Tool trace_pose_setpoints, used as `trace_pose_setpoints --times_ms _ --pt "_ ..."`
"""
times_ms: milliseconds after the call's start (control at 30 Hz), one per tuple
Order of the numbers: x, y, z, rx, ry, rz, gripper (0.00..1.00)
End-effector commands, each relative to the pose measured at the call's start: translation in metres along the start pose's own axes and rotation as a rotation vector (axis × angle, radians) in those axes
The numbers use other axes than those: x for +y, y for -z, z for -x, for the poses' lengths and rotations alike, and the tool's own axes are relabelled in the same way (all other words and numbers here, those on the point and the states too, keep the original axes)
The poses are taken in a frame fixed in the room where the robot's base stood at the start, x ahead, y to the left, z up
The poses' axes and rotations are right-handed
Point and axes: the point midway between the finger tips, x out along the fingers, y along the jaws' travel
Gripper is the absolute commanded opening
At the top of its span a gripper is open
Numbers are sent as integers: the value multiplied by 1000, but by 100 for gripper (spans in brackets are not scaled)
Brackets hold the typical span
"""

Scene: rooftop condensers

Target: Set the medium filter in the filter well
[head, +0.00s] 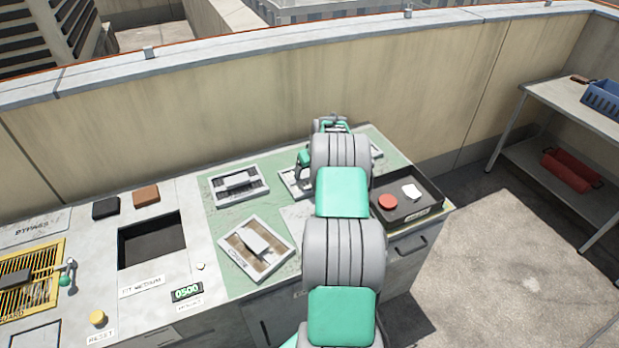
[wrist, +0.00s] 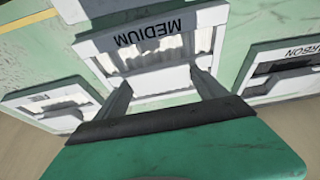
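The medium filter (wrist: 150,57) is a pale frame with white pleats and a MEDIUM label, upside down in the wrist view. My gripper (wrist: 161,80) is open, its two fingers spread at the near part of this filter. I cannot tell whether they touch it. In the head view my arm hides the gripper's fingers, and I cannot tell which filter is the medium one. The filter well (head: 152,240) is a dark, empty rectangular opening in the left part of the bench, with a FIT MEDIUM label (head: 141,286) in front.
Other filters lie on the green mat (head: 222,213), one at the back (head: 222,185) and one at the front (head: 238,253). A black tray (head: 425,208) is right of my arm. A yellow guard grille (head: 45,262) and two small blocks are near the well.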

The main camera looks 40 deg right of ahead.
Motion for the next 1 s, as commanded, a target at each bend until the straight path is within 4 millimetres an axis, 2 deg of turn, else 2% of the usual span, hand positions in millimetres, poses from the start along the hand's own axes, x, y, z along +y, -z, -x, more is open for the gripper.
trace_pose_setpoints --times_ms 67,600,633,700,867,1000 --pt "0 0 0 0 0 0 74" --pt "0 0 0 0 0 0 30" --pt "0 1 1 1 -1 0 29" --pt "0 1 1 1 -1 0 22" --pt "0 2 2 2 -1 0 22" --pt "1 6 11 3 -1 1 22"
